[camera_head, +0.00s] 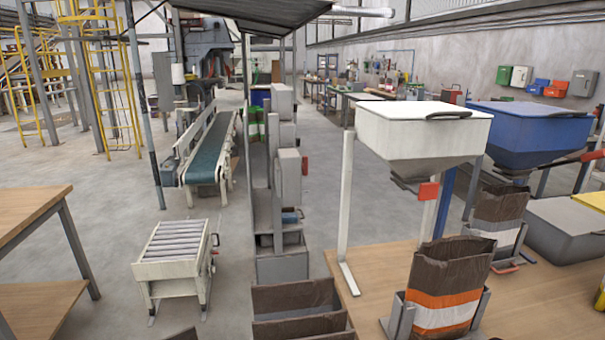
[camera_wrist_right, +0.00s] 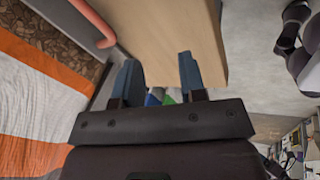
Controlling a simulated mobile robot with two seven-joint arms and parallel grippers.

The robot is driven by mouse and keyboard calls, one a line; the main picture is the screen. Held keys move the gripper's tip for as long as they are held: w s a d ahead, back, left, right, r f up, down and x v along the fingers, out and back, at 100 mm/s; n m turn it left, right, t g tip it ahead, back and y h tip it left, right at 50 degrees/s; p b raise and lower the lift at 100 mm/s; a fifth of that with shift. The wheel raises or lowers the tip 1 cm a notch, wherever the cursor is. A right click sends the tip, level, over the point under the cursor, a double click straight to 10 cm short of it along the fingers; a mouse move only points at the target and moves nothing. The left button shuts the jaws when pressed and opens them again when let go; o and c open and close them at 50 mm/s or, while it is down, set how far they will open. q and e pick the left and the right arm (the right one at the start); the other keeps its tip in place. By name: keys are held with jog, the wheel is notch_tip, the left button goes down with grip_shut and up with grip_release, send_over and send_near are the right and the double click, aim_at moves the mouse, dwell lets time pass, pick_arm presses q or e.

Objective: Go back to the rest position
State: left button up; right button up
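My right gripper (camera_wrist_right: 160,74) shows in the right wrist view with its two dark blue-grey fingers spread apart. I see nothing held between them. A bag surface with orange and white bands (camera_wrist_right: 35,95) fills the left of that view, beside the gripper and apart from its fingers. Neither gripper shows in the head view, and my left gripper is in no view. In the head view a brown paper bag with orange and white bands (camera_head: 440,299) stands upright and open in a grey holder on the wooden table (camera_head: 375,262).
A white hopper (camera_head: 420,130) and a blue hopper (camera_head: 530,128) stand over the table. A second brown bag (camera_head: 497,215) stands behind. Brown open bins (camera_head: 297,298) sit at the bottom centre. A roller stand (camera_head: 175,258) and another wooden table (camera_head: 30,215) are left, with bare floor between.

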jog(key=s+a+f+m+t, duration=0.4)
jog(key=s+a+m, duration=0.3)
jog(key=s+a, duration=0.15)
jog(key=s+a+r+m+t+h, duration=0.1)
jog(key=s+a+r+m+t, duration=0.1)
jog(key=s+m, duration=0.5)
jog(key=shift+s+r+t, duration=0.7)
jog(key=shift+t, duration=0.1)
